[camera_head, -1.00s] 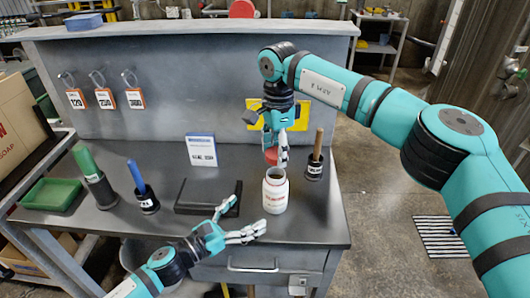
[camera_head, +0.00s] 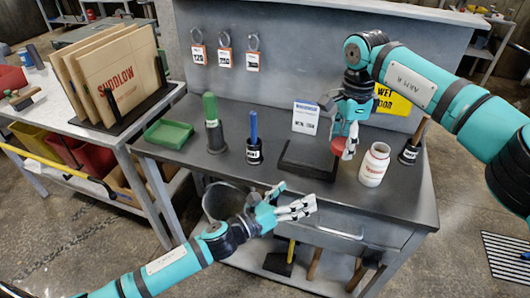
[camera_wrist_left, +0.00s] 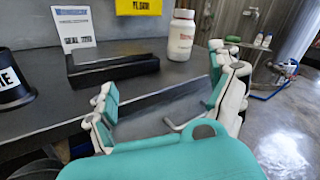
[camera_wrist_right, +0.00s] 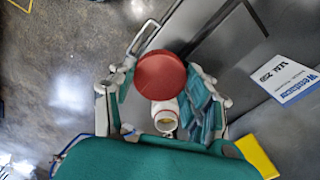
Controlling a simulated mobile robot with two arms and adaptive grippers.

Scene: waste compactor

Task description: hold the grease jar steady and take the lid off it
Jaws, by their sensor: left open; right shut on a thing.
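The white grease jar (camera_head: 374,165) with red lettering stands upright and open on the grey worktop; it also shows in the left wrist view (camera_wrist_left: 181,36) and, mouth visible, in the right wrist view (camera_wrist_right: 165,122). My right gripper (camera_head: 347,143) is shut on the red lid (camera_head: 338,146), held apart from the jar, to its left. The lid also shows in the right wrist view (camera_wrist_right: 160,75), hiding part of the jar. My left gripper (camera_head: 297,207) is open and empty, left of the jar by the worktop's front edge.
A black stand (camera_head: 308,160) lies left of the jar, with a white sign (camera_head: 306,117) behind it. A black cup (camera_head: 409,153) with a wooden handle stands right of the jar. A green tray (camera_head: 168,133) and cups holding a green and a blue handle stand further left.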

